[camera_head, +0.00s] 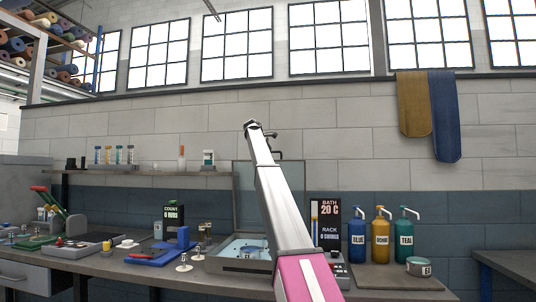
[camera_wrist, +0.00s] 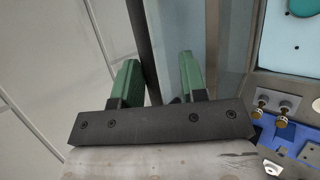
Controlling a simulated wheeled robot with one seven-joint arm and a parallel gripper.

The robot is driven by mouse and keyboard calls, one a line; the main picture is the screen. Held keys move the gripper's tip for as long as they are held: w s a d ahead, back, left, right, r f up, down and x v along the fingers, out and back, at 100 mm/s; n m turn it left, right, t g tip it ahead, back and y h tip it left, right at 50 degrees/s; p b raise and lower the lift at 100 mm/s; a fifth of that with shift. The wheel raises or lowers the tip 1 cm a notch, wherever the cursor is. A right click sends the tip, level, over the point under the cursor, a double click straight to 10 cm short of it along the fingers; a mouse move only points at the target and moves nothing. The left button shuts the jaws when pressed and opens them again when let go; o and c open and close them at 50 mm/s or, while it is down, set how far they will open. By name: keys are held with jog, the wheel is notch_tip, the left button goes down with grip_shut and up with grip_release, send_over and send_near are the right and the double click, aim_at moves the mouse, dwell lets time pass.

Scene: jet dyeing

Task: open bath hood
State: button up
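The bath (camera_head: 225,266) is a grey-rimmed basin with pale blue liquid on the bench; it also shows at the upper right of the wrist view (camera_wrist: 290,45). Its hood (camera_head: 243,190) is a framed clear panel standing upright at the back of the bath, partly hidden by my arm. My gripper (camera_head: 262,128) is high near the top of the hood. In the wrist view, my gripper's green fingers (camera_wrist: 157,80) are apart. A dark bar (camera_wrist: 146,50), apparently the hood's handle, runs between them, nearer the left finger, with a gap on the right.
A bath display (camera_head: 328,210) reading 20 C stands right of the bath. Blue, ochre and teal pump bottles (camera_head: 381,236) stand further right. A blue fixture (camera_head: 172,250) and small metal parts lie to the left. A shelf (camera_head: 150,172) holds vials behind.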

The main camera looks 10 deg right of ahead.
jog(key=v, duration=0.9)
jog(key=shift+a+r, duration=0.2)
jog(key=shift+a, duration=0.1)
jog(key=shift+s, duration=0.15)
